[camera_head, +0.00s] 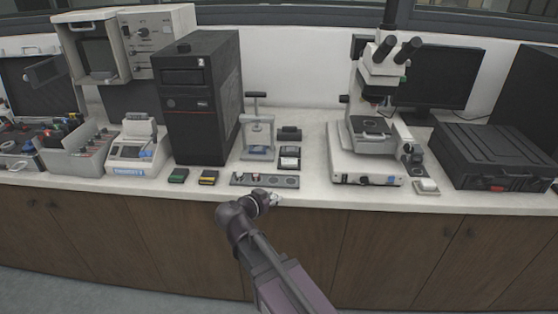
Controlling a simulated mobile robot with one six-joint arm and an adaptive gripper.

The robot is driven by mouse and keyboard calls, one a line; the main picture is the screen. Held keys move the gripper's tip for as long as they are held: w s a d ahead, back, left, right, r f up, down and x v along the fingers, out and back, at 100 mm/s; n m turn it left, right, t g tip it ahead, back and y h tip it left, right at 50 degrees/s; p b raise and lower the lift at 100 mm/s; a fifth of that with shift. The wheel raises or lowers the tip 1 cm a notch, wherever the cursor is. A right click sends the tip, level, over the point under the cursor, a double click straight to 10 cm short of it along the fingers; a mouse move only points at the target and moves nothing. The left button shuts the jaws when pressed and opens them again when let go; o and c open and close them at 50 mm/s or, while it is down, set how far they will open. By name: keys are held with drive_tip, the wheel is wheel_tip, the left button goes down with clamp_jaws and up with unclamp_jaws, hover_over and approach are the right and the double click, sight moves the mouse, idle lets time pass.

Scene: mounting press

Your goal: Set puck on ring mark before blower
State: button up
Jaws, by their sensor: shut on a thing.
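My gripper (275,199) is small in view at the front edge of the white counter, just in front of a dark grey strip (250,181). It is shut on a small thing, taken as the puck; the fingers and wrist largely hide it. The strip has several round spots, with small light pieces near its left part. I cannot make out which spot is the ring mark, and I cannot clearly identify a blower. Behind the strip stands a small press (257,128) with a T-handle and a bluish base.
A black computer tower (203,100) stands left of the press. Small green (178,175) and yellow-topped (209,178) boxes lie before it. A microscope (366,160) stands right, beside a black case (492,155). The counter between strip and microscope is clear.

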sight(273, 198)
drive_tip(key=shift+r+p, duration=5)
drive_tip(key=shift+r, duration=0.05)
drive_tip(key=shift+s, duration=0.1)
